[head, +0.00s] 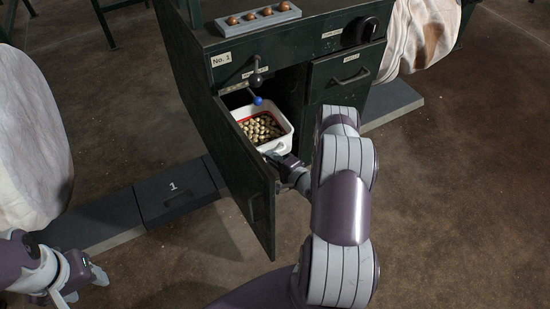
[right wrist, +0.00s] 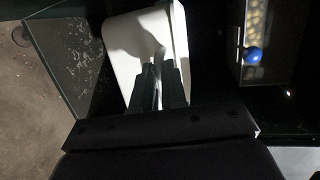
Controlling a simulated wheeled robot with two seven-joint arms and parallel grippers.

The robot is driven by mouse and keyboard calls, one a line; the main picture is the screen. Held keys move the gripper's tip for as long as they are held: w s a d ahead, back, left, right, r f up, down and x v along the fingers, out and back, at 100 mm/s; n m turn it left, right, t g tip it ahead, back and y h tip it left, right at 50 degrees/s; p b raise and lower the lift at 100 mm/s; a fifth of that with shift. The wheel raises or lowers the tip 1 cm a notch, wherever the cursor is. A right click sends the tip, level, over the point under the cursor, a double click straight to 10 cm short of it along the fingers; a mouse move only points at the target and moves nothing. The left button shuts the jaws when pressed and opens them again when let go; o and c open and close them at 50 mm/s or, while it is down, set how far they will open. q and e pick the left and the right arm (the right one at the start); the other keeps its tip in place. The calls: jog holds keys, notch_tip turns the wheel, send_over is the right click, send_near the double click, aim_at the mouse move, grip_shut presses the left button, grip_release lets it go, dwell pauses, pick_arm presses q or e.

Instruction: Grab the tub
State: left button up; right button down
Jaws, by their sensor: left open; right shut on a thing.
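A white tub (head: 281,144) with a red inner edge sits in the open lower compartment of the dark green cabinet. It holds many small tan, nut-like pieces (head: 260,127). My right gripper (head: 279,160) is at the tub's near side, partly hidden by my own arm. In the right wrist view the right gripper's fingers (right wrist: 157,82) are closed together against the white tub wall (right wrist: 125,50), shut on a part of it. My left gripper (head: 84,285) is open and empty at the lower left, far from the tub.
The cabinet door (head: 240,165) stands open left of the tub. A lever with a blue knob (head: 257,100) hangs just above the tub, and shows in the right wrist view (right wrist: 253,55). A drawer unit (head: 345,75) is at right. White bulk bags (head: 30,140) hang at the sides.

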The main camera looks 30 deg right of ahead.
jog(key=c, duration=1.1)
grip_release()
jog(key=shift+s, duration=0.1)
pick_arm(q)
notch_tip(320, 180, up, 4)
jog(key=p, duration=0.4)
jog(key=shift+r, duration=0.1)
pick_arm(e)
jog(key=v, duration=1.2)
jog(key=shift+s, duration=0.3)
pick_arm(q)
jog(key=shift+c, duration=0.3)
pick_arm(e)
jog(key=shift+c, duration=0.3)
